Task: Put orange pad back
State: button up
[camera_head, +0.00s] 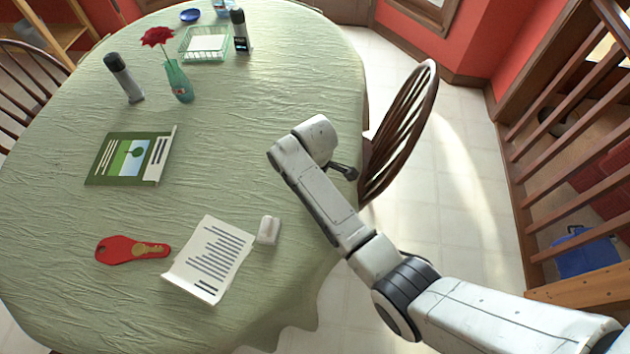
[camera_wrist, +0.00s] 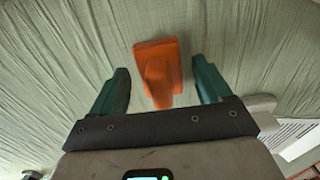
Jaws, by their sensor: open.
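The orange pad (camera_wrist: 158,68) lies on the green cloth in the wrist view. It is a small orange block, with its near end between the tips of my gripper (camera_wrist: 163,80). My gripper has two teal fingers, spread wide, one on each side of the pad, with a gap to it on both sides. I cannot tell the height of the fingers above the cloth. In the head view the pad does not show, and my arm covers part of the table's right side.
On the table (camera_head: 65,210) lie a green book (camera_head: 130,158), a red paddle-shaped thing (camera_head: 120,249), a printed paper (camera_head: 208,260) and a small white object (camera_head: 268,230). A vase (camera_head: 178,80), dark-capped bottles (camera_head: 124,77) and a green basket (camera_head: 205,43) stand farther back. A chair (camera_head: 400,130) stands at right.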

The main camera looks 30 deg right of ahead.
notch_tip(320, 180, up, 12)
jog(key=shift+b, duration=0.3)
jog(key=s+d+f+m, duration=0.2)
jog(key=s+m, duration=0.1)
jog(key=s, duration=0.6)
jog(key=s+d+f+m, duration=0.1)
jog(key=s+d+m, duration=0.2)
jog(key=s, duration=0.7)
jog(key=s+d+f+m+t, duration=0.1)
jog(key=s+m, duration=0.4)
jog(key=s, duration=0.5)
jog(key=shift+s+d+f, duration=0.25)
jog(key=shift+d+f, duration=0.55)
jog(key=shift+d, duration=0.1)
jog(key=shift+c, duration=0.2)
